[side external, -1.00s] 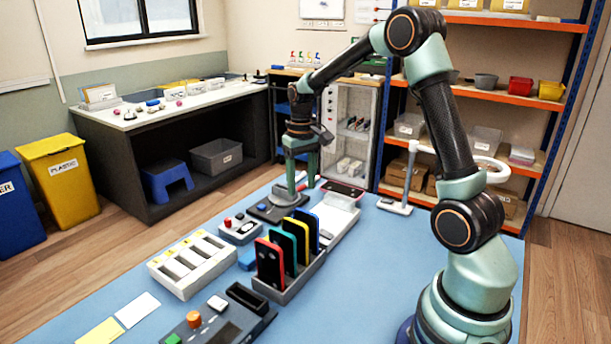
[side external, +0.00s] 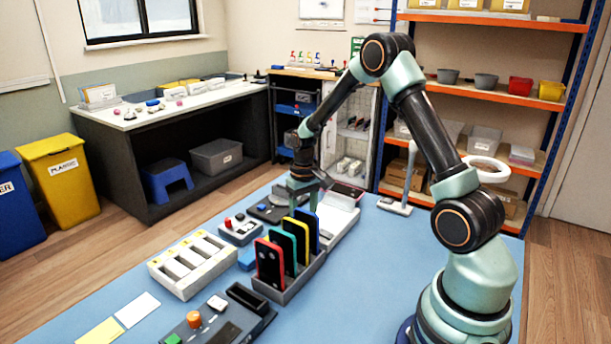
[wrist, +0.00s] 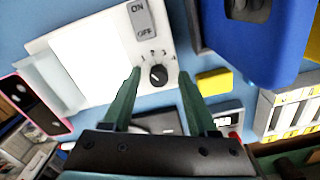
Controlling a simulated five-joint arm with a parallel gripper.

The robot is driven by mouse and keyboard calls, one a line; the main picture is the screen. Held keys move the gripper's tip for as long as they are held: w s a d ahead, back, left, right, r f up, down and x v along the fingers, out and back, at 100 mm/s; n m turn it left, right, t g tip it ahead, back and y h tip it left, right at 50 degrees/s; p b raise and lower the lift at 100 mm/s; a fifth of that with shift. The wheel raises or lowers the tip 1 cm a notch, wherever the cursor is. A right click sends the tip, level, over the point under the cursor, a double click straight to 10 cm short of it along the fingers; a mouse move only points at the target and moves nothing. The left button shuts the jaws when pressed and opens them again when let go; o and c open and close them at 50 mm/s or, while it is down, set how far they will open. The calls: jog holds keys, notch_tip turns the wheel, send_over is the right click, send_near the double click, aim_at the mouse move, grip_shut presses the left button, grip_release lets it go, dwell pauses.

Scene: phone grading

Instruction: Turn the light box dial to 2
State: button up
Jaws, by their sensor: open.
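The light box is a white unit with a bright panel; in the wrist view its white face (wrist: 110,28) fills the upper left, and in the side view it (side external: 338,222) lies behind the phone rack. Its dial (wrist: 158,76) is a small black round knob with numbers around its upper side; which number it points to is too small to read surely. An ON/OFF switch (wrist: 143,20) sits above it. My gripper (wrist: 159,88) is open, with its two green fingers on either side of the dial in the picture. Whether they touch it cannot be told. In the side view my gripper (side external: 303,190) is above the bench.
A rack (side external: 290,291) of several coloured phones stands close in front of the light box; a blue phone (wrist: 265,40) looms at the upper right in the wrist view. A pink-edged phone (wrist: 36,103) lies at the left. A white slotted tray (side external: 180,285) stands at left.

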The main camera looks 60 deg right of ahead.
grip_shut()
jog(key=shift+a+m, duration=0.1)
jog(key=shift+m, duration=0.2)
jog(key=shift+w+m, duration=0.1)
jog(key=shift+m, duration=2.5)
grip_release()
jog(key=shift+r, duration=0.1)
notch_tip(320, 180, up, 12)
jog(key=shift+w, duration=0.15)
